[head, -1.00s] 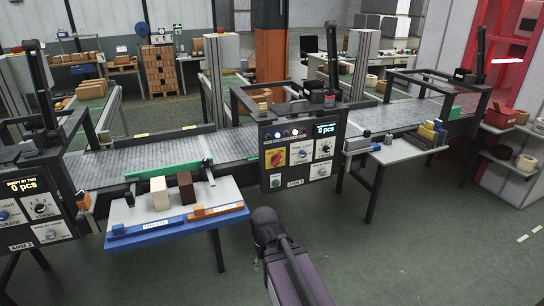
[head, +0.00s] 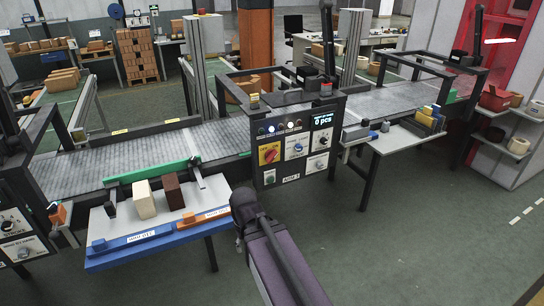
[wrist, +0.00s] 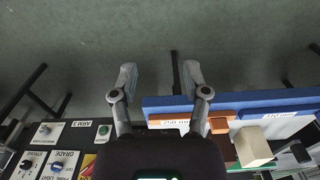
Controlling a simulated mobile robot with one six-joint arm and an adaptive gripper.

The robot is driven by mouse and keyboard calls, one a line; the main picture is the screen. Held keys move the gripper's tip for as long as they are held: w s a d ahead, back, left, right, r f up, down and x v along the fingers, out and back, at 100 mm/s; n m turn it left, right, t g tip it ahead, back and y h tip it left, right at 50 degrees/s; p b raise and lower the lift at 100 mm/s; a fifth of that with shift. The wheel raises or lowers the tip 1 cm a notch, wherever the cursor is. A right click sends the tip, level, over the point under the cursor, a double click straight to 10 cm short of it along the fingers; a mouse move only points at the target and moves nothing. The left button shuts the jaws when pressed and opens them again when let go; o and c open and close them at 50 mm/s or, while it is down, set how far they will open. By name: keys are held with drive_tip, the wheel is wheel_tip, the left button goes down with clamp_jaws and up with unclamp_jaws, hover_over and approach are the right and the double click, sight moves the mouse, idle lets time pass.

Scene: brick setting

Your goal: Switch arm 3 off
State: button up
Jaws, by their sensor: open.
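The arm 3 control panel (head: 296,145) stands in the middle of the head view, on the front of the conveyor. It carries a red rotary switch on a yellow plate (head: 270,154), several knobs, lamps and a display reading 0 pcs. The switch's exact angle is too small to tell. In the wrist view the panel shows inverted at lower left, with its ARM3 label (wrist: 82,124), a green button (wrist: 103,131) and an edge of the yellow plate (wrist: 88,161). My gripper (wrist: 158,82) is open and empty, to the right of the panel in the wrist view.
A side table with a blue front rail (head: 135,243) holds a cream block (head: 144,199) and a brown block (head: 173,191), left of my arm. Another panel is at the far left. A right-hand table (head: 392,140) holds small blocks. The floor in front is clear.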

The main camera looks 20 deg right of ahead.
drive_tip(key=shift+w, duration=0.1)
idle(0.3)
drive_tip(key=m+t+h+b, duration=0.5)
drive_tip(key=m+t+b, duration=0.7)
drive_tip(key=t+b, duration=1.25)
approach(274, 158)
drive_tip(key=s+a+r+g+b, duration=0.2)
drive_tip(key=s+g+b, duration=0.2)
drive_tip(key=b, duration=0.1)
drive_tip(key=shift+s+d, duration=0.1)
drive_tip(key=shift+d, duration=0.05)
drive_tip(key=shift+r, duration=0.1)
drive_tip(key=p+x, duration=0.4)
drive_tip(key=x, duration=0.9)
drive_tip(key=shift+w+d+r, duration=0.1)
drive_tip(key=shift+w+d, duration=0.05)
drive_tip(key=shift+w, duration=0.25)
